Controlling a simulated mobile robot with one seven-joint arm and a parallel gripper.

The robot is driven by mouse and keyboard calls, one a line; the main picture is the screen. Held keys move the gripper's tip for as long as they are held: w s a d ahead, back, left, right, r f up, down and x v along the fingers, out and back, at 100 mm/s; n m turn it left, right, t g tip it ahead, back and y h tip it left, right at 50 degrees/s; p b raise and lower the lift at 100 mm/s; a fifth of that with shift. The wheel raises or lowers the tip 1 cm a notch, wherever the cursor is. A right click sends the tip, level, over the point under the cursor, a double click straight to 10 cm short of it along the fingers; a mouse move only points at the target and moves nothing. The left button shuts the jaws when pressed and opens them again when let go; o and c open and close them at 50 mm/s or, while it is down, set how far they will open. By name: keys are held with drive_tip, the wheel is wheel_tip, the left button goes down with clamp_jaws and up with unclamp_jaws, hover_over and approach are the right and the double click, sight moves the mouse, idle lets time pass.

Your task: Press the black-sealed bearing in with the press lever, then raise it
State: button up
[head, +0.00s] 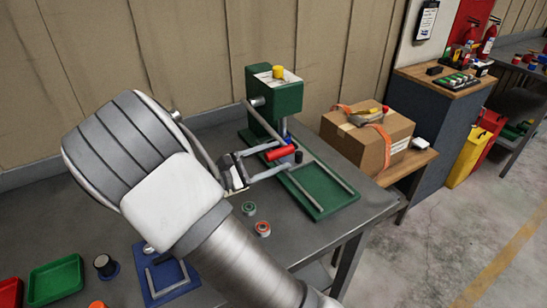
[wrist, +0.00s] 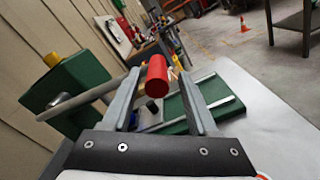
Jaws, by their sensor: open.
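The press (head: 283,100) is a green block with a yellow cap on the table. Its grey lever bar (wrist: 85,100) ends in a red handle (head: 281,152). The red handle also shows in the wrist view (wrist: 157,76), between my fingertips. My gripper (head: 275,160) is open, with one finger on each side of the handle; I cannot tell whether either touches it. A small black piece (wrist: 152,106) shows beneath the handle, also seen in the head view (head: 298,157). I cannot tell whether it is the black-sealed bearing. A blue part (head: 287,139) shows at the press front.
A green tray with rails (head: 318,192) lies in front of the press. A green-ringed bearing (head: 248,208) and a red-ringed one (head: 263,229) stand on the grey table. A cardboard box (head: 368,140) is at right. A blue fixture (head: 165,282) is at front left.

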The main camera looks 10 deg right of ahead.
drive_tip(key=v, duration=1.7)
drive_tip(key=shift+a, duration=0.2)
drive_tip(key=shift+d+r, duration=0.1)
